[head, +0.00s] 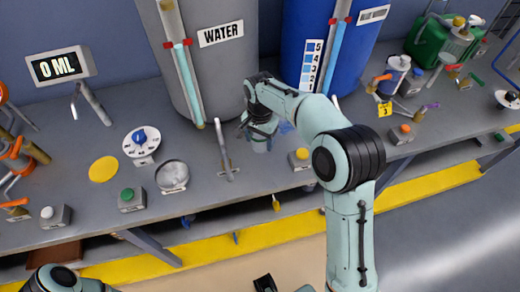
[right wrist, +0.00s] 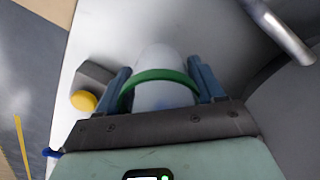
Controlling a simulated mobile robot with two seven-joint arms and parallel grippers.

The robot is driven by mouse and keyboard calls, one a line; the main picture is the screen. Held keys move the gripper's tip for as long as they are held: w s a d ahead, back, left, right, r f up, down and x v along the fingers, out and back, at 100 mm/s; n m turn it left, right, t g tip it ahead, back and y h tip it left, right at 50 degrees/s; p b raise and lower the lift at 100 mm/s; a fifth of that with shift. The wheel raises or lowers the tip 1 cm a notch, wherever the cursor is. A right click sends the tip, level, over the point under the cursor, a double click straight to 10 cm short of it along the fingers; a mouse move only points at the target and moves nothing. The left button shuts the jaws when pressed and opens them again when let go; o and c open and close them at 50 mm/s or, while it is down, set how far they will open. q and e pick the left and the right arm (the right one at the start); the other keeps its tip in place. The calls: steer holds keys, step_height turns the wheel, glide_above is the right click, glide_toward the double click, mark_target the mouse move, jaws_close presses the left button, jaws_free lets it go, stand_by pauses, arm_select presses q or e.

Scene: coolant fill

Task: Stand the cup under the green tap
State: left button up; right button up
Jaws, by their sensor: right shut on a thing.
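The cup (right wrist: 160,92) is pale and whitish with a green band around it. My right gripper (right wrist: 163,88) is shut on it, with a blue finger on each side. In the head view my right gripper (head: 260,130) is at the bench in front of the gap between the grey and blue tanks. Only a little of the cup (head: 260,145) shows below the fingers. I cannot tell whether its base touches the bench. No tap shows clearly as the green one. A dark piece at the bottom edge may be my left gripper (head: 265,283), too cut off to read.
The grey WATER tank (head: 225,75) and blue tank (head: 340,45) stand behind. A metal spout (head: 222,155) is left of my right gripper. A yellow-button box (head: 300,157) is close on its right. A dial (head: 141,143) and a round metal plate (head: 172,176) are farther left.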

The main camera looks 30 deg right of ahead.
mark_target(260, 156)
step_height(260, 156, down, 5)
steer(key=shift+f+b, duration=0.15)
steer(key=shift+b, duration=0.15)
steer(key=shift+f, duration=0.2)
steer(key=o, duration=1)
steer(key=shift+o, duration=0.2)
steer(key=shift+r, duration=0.15)
step_height(260, 156, up, 12)
steer(key=shift+r+p, duration=0.1)
steer(key=shift+p, duration=0.75)
